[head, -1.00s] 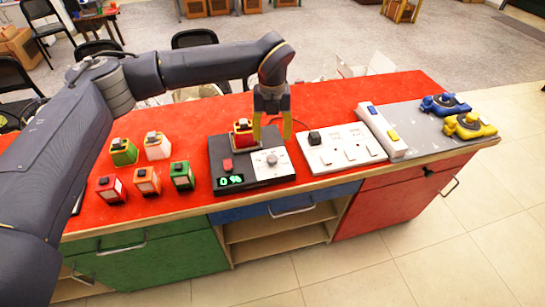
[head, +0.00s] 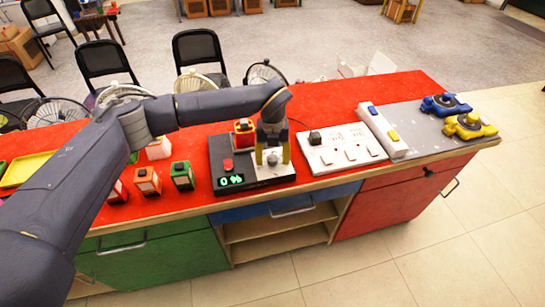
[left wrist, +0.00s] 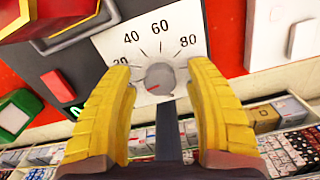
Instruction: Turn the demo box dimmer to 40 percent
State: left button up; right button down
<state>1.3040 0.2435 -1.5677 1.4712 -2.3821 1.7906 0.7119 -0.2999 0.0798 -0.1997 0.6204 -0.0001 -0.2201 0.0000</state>
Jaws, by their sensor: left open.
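The demo box (head: 222,165) is black and sits on the red counter. Its green display (head: 231,180) reads 0 %. The grey dimmer knob (left wrist: 160,78) sits on a white dial plate (left wrist: 178,33) marked 20, 40, 60, 80. The red mark on the knob points to the lower left in the left wrist view. My left gripper (head: 272,158) is open over the dial plate, and its yellow fingers (left wrist: 160,90) stand on either side of the knob with a gap to it. My right gripper is not in view.
A red lantern-like block (head: 244,131) stands on the back of the demo box. A white switch panel (head: 341,149) lies to its right. Several small coloured blocks stand left of it, including a green one (head: 182,175).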

pick_arm(q)
jog(key=shift+c, duration=0.3)
grip_shut()
jog(key=shift+m, duration=0.3)
jog(key=m, duration=0.2)
jog(key=shift+w+r+m, duration=0.1)
jog(key=shift+m, duration=0.3)
jog(key=m, duration=0.4)
jog(key=shift+m, duration=0.3)
jog(key=m, duration=0.4)
jog(key=shift+d+m, duration=0.1)
jog(key=shift+m, duration=1.7)
